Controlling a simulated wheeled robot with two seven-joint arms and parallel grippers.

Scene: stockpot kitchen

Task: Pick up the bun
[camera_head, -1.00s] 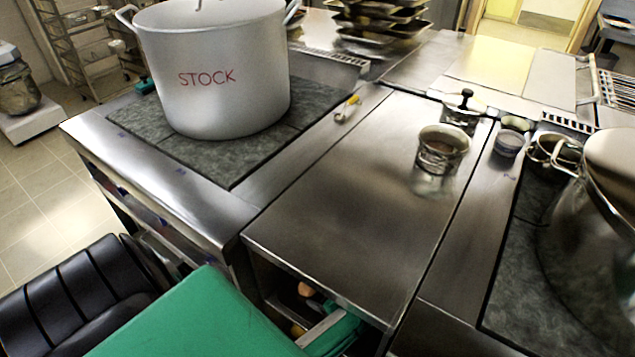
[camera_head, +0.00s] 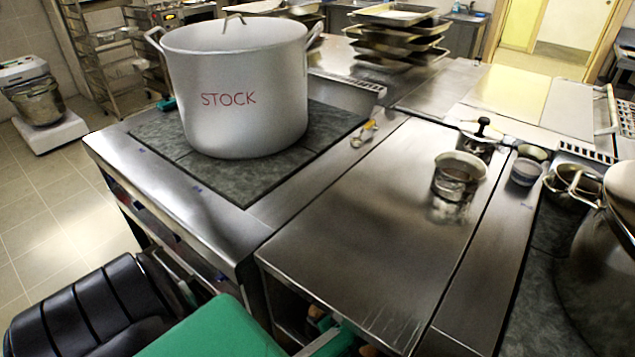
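A small brownish object (camera_head: 314,311) shows in the open space under the front edge of the steel counter (camera_head: 360,230). It is dark, mostly hidden by the counter edge, and too small to tell whether it is the bun. Another brownish bit (camera_head: 368,351) shows at the bottom edge of the view. No bun can be made out on the counter top. I cannot clearly make out my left gripper's fingers or whether it holds anything. My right gripper is not in view.
A large STOCK pot (camera_head: 236,90) stands on the dark cooktop at left. A metal cup (camera_head: 459,172), a small bowl (camera_head: 526,168) and a metal pot (camera_head: 605,260) stand at right. Stacked trays (camera_head: 395,40) are behind. The counter's middle is clear.

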